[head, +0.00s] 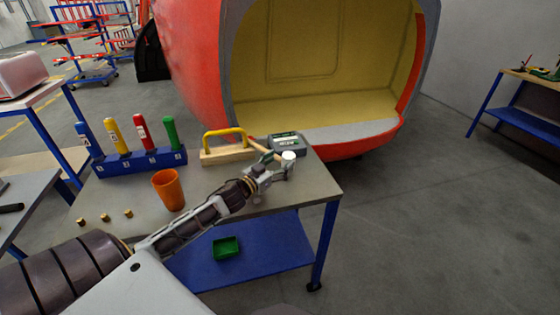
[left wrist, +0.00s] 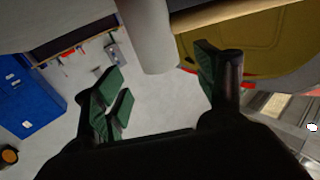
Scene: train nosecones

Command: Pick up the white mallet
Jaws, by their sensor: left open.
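The white mallet shows its pale round head (head: 289,157) and a wooden handle in the head view, near the right end of the workbench (head: 310,182). My left gripper (head: 278,166) is at the mallet head, partly covering it. In the left wrist view the pale cylindrical mallet head (left wrist: 151,32) comes down from the top between the open green-padded fingers of the left gripper (left wrist: 160,68). A gap shows on each side of it. I cannot tell whether the mallet rests on the bench. My right gripper is out of view.
Near the left arm stand an orange cup (head: 168,189), a blue rack (head: 130,162) with coloured handles, a yellow-handled wooden float (head: 226,147) and a grey device (head: 290,143). A large red nosecone (head: 335,137) is behind. Open floor lies to the right.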

